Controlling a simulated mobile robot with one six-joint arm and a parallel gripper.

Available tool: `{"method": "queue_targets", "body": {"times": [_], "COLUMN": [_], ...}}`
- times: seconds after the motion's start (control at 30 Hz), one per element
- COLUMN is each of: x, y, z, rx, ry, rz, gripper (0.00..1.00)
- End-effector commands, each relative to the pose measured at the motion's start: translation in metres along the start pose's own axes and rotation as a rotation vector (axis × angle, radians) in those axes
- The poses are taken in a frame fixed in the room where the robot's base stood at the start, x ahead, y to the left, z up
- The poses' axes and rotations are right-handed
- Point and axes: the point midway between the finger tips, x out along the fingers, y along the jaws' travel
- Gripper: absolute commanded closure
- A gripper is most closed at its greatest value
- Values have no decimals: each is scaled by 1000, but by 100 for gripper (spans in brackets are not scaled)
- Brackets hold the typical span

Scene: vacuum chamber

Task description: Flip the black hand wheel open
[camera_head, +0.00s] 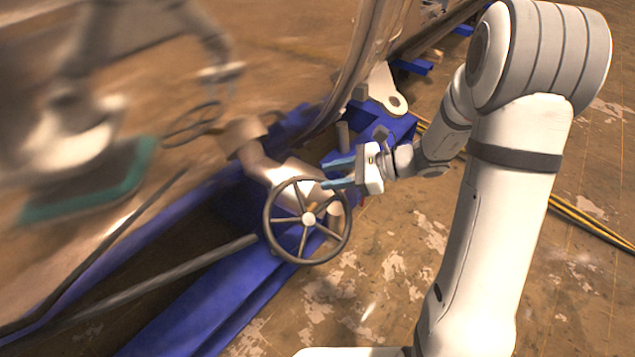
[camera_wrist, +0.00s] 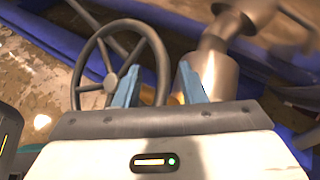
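The black hand wheel (camera_head: 301,258) is a spoked ring with a pale hub, mounted on a grey metal valve pipe (camera_head: 262,167). In the wrist view the wheel (camera_wrist: 84,64) is at the left, with part of its rim running down between my two fingers. My gripper (camera_head: 328,174) has blue fingers and is at the wheel's upper right edge. In the wrist view my gripper (camera_wrist: 158,82) is open, with a clear gap between the fingertips. The left finger overlaps the wheel's inside. I cannot tell whether either finger touches the rim.
A blue frame (camera_head: 215,308) runs beneath the wheel and pipe. A curved metal chamber wall (camera_head: 352,62) rises behind, reflecting the scene. The patchy brown floor (camera_head: 385,262) is open at the right, with yellow cables (camera_head: 590,222) along it.

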Motion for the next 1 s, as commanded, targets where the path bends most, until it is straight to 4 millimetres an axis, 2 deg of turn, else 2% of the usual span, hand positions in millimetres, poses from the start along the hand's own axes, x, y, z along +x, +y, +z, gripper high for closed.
{"method": "queue_targets", "body": {"times": [0.1,0.3,0.67,1.0], "x": [23,48,54,54], "y": [1,1,1,1], "z": [-1,0,0,0], "rx": [0,-2,-2,-2], "ry": [0,1,2,2], "rz": [6,4,2,2], "gripper": [63,63,63,89]}}
